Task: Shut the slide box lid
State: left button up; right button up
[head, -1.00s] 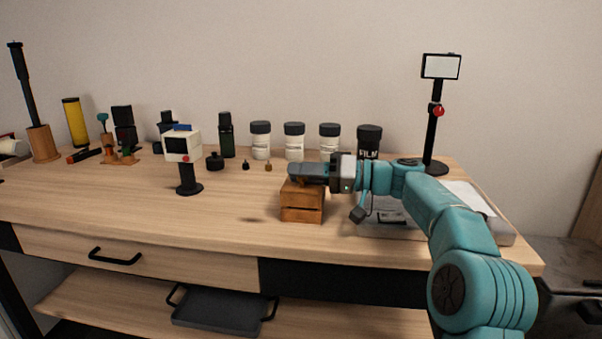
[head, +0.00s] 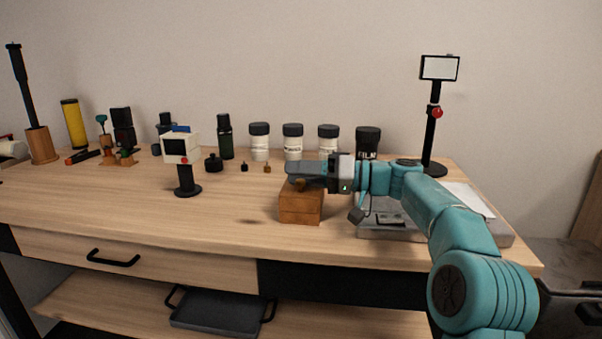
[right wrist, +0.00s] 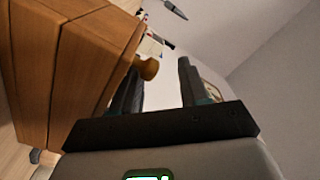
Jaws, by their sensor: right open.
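The slide box (head: 301,208) is a small wooden box near the front middle of the tabletop. No open gap shows in its front in the head view; my gripper partly hides its top. Its round wooden knob (head: 300,185) shows just under the gripper. My right gripper (head: 291,173) lies level over the box, pointing left, with its jaws open. In the right wrist view, the box (right wrist: 95,45) fills the left side, and the knob (right wrist: 148,67) sits by the left finger, within the space between the two open fingers (right wrist: 160,85). My left gripper is out of view.
A grey tray-like case (head: 385,232) lies right of the box under my right arm. White jars (head: 292,142) and a black film jar (head: 368,140) stand behind. A small camera on a stand (head: 183,152) is to the left. The tabletop between it and the box is clear.

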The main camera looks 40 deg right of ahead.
jog(key=shift+s, duration=0.1)
jog(key=p+v, duration=0.4)
jog(key=v, duration=1.1)
jog(key=shift+d, duration=0.1)
jog(key=shift+s+d, duration=0.3)
jog(key=shift+s, duration=0.2)
